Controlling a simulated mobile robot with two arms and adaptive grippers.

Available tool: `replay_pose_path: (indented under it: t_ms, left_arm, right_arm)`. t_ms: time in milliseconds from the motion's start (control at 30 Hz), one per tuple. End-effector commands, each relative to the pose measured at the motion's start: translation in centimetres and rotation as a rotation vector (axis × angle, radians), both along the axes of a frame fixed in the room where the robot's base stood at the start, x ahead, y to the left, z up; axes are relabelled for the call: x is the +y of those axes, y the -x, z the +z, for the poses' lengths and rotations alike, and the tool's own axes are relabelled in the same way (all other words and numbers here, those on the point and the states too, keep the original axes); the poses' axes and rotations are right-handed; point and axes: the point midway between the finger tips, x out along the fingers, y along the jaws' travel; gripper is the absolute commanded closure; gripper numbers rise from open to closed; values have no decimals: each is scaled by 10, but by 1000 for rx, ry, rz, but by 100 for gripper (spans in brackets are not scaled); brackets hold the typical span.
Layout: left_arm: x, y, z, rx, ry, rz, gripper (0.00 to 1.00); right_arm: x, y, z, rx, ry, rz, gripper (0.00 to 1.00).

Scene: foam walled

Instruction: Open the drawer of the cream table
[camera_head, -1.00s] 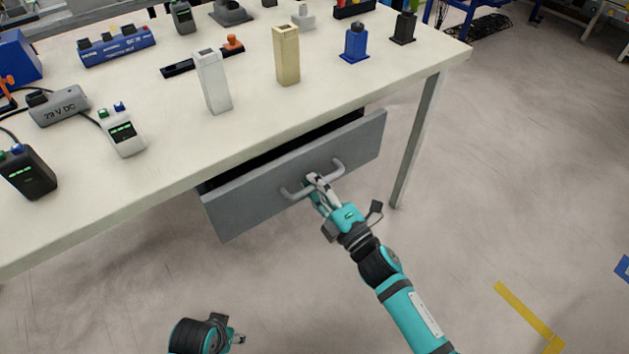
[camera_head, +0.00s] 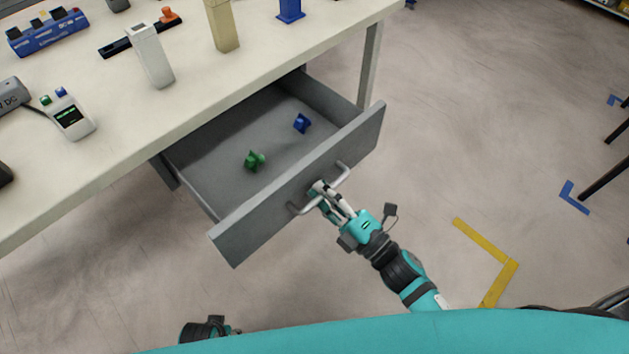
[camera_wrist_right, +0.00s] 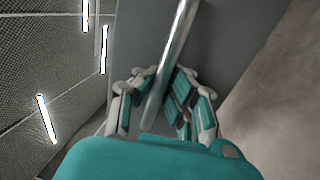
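The cream table (camera_head: 205,118) fills the upper left of the head view. Its grey drawer (camera_head: 235,238) stands well out from under the tabletop, its inside showing. A small green item (camera_head: 254,160) and a small blue item (camera_head: 302,123) lie in it. My right gripper (camera_head: 322,190) is at the curved handle (camera_head: 343,174) on the drawer front, its fingers around the bar. In the right wrist view the bar (camera_wrist_right: 168,65) passes between the fingers (camera_wrist_right: 160,100); they look closed about it. My left gripper (camera_head: 232,330) is partly visible at the bottom, away from the table; its fingers are unclear.
On the tabletop stand a white block (camera_head: 152,57), a beige block (camera_head: 222,25), a handheld meter (camera_head: 69,115) and a blue power strip (camera_head: 48,32). A table leg (camera_head: 370,65) stands right of the drawer.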

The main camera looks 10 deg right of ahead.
Motion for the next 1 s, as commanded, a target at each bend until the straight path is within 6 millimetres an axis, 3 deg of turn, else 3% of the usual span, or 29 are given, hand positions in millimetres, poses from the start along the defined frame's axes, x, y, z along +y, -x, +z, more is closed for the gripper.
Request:
replay_pose_path:
  t_ms: [367, 633, 1000]
  left_arm:
    - [0, 0, -1, 0, 0, 0, 60]
    - [0, 0, 0, 0, 0, 0, 60]
    - [-1, 1, -1, 1, 2, 0, 60]
  right_arm:
    - [-1, 1, -3, 4, 4, -1, 100]
    - [-1, 1, -1, 2, 3, 0, 64]
    - [-5, 7, -3, 3, 2, -1, 64]
